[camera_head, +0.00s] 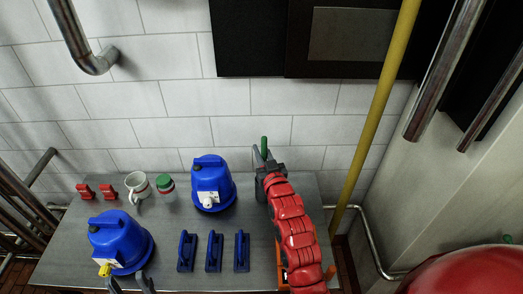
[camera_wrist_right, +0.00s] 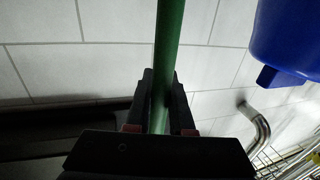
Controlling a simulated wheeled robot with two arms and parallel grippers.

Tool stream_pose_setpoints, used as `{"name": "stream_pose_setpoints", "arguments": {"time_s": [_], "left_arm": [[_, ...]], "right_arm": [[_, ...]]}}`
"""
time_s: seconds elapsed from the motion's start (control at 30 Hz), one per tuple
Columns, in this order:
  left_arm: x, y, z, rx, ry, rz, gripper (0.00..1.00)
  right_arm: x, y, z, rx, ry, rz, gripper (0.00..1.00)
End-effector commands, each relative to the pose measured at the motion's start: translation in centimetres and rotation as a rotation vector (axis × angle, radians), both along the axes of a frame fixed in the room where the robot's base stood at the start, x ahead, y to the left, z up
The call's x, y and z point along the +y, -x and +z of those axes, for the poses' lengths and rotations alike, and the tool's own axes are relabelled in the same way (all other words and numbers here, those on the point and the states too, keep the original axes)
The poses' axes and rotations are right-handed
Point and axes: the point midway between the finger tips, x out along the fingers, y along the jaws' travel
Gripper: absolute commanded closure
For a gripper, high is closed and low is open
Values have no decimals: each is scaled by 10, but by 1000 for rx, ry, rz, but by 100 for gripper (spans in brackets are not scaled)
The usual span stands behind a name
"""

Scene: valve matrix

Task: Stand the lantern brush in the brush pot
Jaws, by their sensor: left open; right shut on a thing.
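My right gripper (camera_head: 262,160) is shut on a green rod, which I take to be the lantern brush (camera_head: 264,147). It is above the far right part of the table. In the right wrist view the green rod (camera_wrist_right: 168,50) runs upright between the fingers; its ends are not in view. My left gripper (camera_head: 130,285) is open and empty at the bottom edge, partly cut off.
Two blue lanterns stand on the metal table (camera_head: 75,225), one at back centre (camera_head: 211,183), one front left (camera_head: 120,242). Several blue tools (camera_head: 214,252) lie in front. Two red pieces (camera_head: 96,191) sit back left. A yellow pipe (camera_head: 375,110) rises at right.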

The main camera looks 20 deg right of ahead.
Motion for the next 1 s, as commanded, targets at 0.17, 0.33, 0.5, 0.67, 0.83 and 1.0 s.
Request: {"name": "stream_pose_setpoints", "arguments": {"time_s": [0.17, 0.33, 0.5, 0.67, 0.83, 1.0], "left_arm": [[0, 0, 0, 0, 0, 0, 50], [0, 0, 0, 0, 0, 0, 50], [0, 0, 0, 0, 0, 0, 50], [0, 0, -1, 0, 0, 0, 50], [0, 0, -9, 0, 0, 0, 50], [0, 0, -22, 0, 0, 0, 50]], "right_arm": [[0, 0, 0, 0, 0, 0, 70], [0, 0, 0, 0, 0, 0, 44], [0, 0, 0, 1, 0, 0, 44], [0, 2, -1, 1, 0, 0, 44], [0, 20, -4, 2, 0, 0, 44], [1, 53, -5, 0, 0, 0, 44]]}}
